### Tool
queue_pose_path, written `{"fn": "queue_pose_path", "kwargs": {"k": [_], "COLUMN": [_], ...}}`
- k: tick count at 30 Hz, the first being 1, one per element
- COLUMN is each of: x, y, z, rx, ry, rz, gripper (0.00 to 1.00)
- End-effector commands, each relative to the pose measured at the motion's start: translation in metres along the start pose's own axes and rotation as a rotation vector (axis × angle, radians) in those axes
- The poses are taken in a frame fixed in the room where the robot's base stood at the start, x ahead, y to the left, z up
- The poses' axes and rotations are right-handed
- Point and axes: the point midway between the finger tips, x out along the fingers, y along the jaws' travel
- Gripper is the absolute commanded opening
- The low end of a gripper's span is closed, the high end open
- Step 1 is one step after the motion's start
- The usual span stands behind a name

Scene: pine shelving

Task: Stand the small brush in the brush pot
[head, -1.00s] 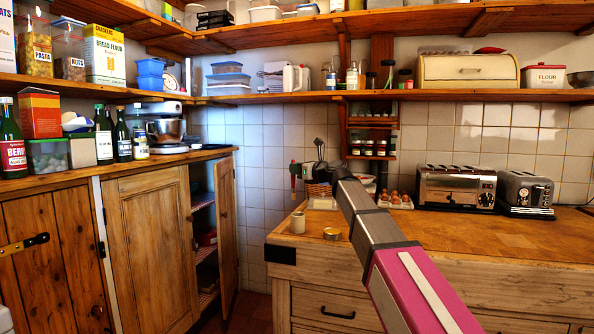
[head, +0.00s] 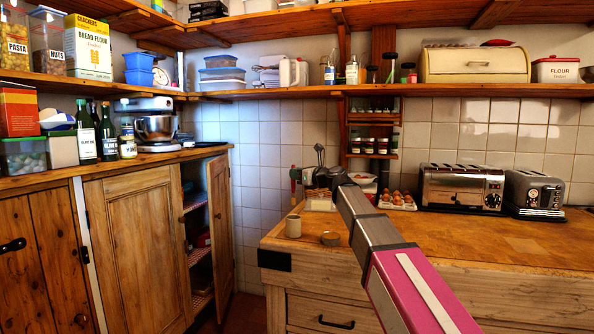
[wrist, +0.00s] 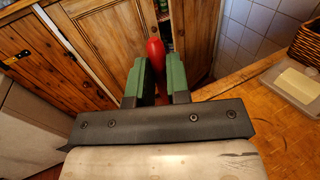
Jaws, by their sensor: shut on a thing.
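My gripper (head: 296,174) has green fingers and is held above the worktop's left end. In the wrist view my gripper (wrist: 158,72) is shut on a red thing, which I take to be the small brush (wrist: 155,52). In the head view the brush (head: 294,186) is a small red piece below the fingers; its bristles cannot be made out. A small cream pot (head: 293,227), which looks like the brush pot, stands upright near the worktop's left edge. In the head view it is below the brush, with a gap between; the depth between them is unclear.
A low round tin (head: 331,239) stands right of the pot. Behind are a butter dish (wrist: 300,84), a wicker basket (wrist: 307,42), an egg tray (head: 397,201) and a toaster (head: 461,188). A cupboard door (head: 221,228) stands open at left. The worktop's front is clear.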

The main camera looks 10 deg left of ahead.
Motion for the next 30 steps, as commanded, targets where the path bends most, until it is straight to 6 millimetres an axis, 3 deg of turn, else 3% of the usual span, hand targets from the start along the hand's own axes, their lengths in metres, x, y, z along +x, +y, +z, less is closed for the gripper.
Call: {"fn": "queue_pose_path", "kwargs": {"k": [30], "x": [0.0], "y": [0.0], "z": [-0.07], "rx": [0.001], "ry": [0.0], "rz": [-0.001], "gripper": [0.0]}}
